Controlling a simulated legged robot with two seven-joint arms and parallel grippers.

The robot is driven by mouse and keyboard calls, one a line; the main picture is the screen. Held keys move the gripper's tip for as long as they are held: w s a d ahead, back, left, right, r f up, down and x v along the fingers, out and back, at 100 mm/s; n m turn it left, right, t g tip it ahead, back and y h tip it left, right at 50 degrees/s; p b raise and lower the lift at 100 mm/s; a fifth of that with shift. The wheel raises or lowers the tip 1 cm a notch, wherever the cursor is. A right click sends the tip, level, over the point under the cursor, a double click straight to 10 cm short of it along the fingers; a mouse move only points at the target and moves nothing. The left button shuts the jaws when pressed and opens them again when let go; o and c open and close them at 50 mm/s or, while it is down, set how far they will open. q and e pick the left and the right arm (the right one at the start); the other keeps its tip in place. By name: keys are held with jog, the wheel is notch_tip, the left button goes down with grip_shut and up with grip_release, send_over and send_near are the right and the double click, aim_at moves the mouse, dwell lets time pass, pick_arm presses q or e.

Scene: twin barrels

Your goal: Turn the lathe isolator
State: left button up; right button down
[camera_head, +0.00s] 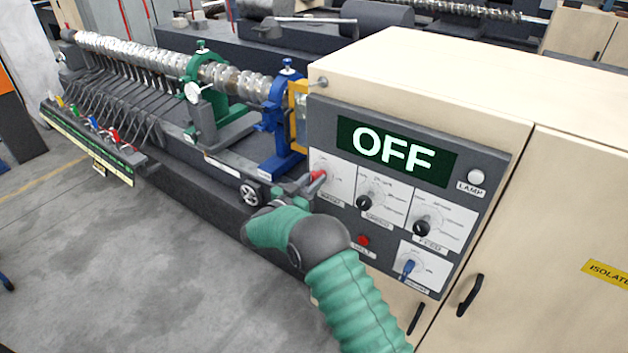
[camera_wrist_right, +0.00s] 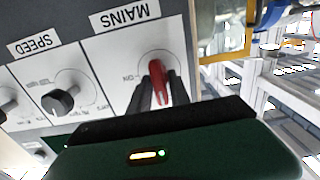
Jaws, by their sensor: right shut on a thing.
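The lathe isolator is a red handle (camera_head: 317,176) on the white plate at the upper left of the grey control panel (camera_head: 470,165). In the right wrist view the red handle (camera_wrist_right: 158,76) sits beside the upside-down label MAINS (camera_wrist_right: 132,18). My right gripper (camera_head: 307,187) reaches the handle from the lower left. In the wrist view its dark fingers (camera_wrist_right: 154,94) are shut on the handle, partly hiding it. The display (camera_head: 396,157) reads OFF. My left gripper is not in view.
Black speed (camera_head: 364,203) and feed (camera_head: 422,228) knobs sit right of the handle. A red button (camera_head: 363,240) and a blue switch (camera_head: 408,267) are below. The lathe bed with blue (camera_head: 281,125) and green (camera_head: 207,110) stands extends left. Open floor lies at lower left.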

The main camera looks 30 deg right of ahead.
jog(key=c, duration=1.5)
grip_release()
jog(key=shift+c, duration=0.2)
jog(key=shift+o, duration=0.7)
jog(key=shift+w+a, duration=0.1)
jog(key=shift+a+f, duration=0.1)
jog(key=shift+a, duration=0.15)
jog(key=b+v, duration=0.6)
jog(key=v, duration=1)
jog(key=shift+a, duration=0.2)
jog(key=shift+d, duration=0.15)
